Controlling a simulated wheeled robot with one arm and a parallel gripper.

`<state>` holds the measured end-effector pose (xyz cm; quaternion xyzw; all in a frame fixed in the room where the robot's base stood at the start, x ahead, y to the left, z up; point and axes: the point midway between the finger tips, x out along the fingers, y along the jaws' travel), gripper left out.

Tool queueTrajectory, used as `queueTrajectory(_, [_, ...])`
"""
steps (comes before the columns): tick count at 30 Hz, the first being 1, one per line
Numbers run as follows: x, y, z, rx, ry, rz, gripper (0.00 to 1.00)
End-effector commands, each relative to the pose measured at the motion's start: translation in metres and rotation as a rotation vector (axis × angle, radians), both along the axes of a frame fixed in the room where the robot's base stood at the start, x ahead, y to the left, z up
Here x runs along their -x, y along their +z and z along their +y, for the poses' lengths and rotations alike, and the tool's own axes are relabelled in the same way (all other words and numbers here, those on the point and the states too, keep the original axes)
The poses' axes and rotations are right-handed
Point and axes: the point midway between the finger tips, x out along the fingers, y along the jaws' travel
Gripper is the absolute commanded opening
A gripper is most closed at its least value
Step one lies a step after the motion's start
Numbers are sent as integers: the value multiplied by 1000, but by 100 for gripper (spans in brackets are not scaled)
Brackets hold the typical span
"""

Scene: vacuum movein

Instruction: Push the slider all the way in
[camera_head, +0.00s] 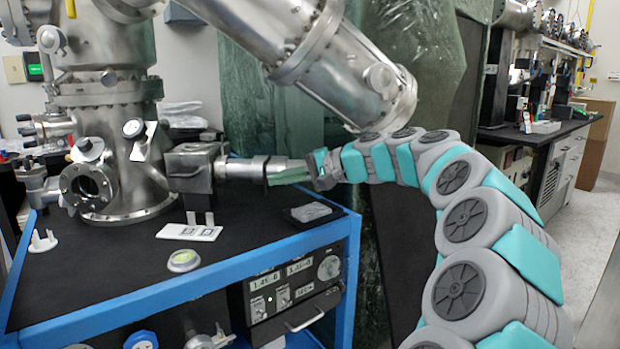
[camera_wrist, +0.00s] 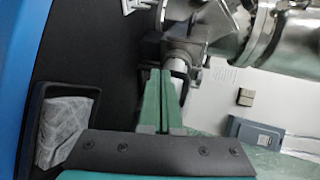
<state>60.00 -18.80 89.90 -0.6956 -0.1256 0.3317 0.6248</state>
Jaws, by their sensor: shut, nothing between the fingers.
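The slider is a silvery metal cylinder (camera_head: 243,168) that sticks out to the right from a boxy metal block (camera_head: 190,168) on the vacuum apparatus. In the wrist view, a short bright metal stub (camera_wrist: 178,66) shows just beyond the fingertips. My gripper (camera_head: 270,177) is shut and empty, with its green fingers side by side at the slider's right end, pointing left toward the block. In the wrist view the shut fingers (camera_wrist: 161,75) overlap the stub, so I cannot tell whether they touch it.
The apparatus stands on a black-topped blue cart (camera_head: 290,238). A small dark tray (camera_head: 311,212) lies near its right edge, below my gripper. A large steel tube (camera_head: 300,45) slants overhead.

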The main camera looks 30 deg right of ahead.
Motion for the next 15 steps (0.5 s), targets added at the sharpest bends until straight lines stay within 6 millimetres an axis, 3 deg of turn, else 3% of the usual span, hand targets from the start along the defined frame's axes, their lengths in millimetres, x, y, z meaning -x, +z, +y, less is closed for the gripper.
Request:
queueTrajectory(1, [-5, 1, 11, 0, 7, 1, 0])
queueTrajectory(6, [-19, 1, 29, 1, 3, -1, 0])
queueTrajectory(15, [-29, 1, 42, 1, 1, 0, 0])
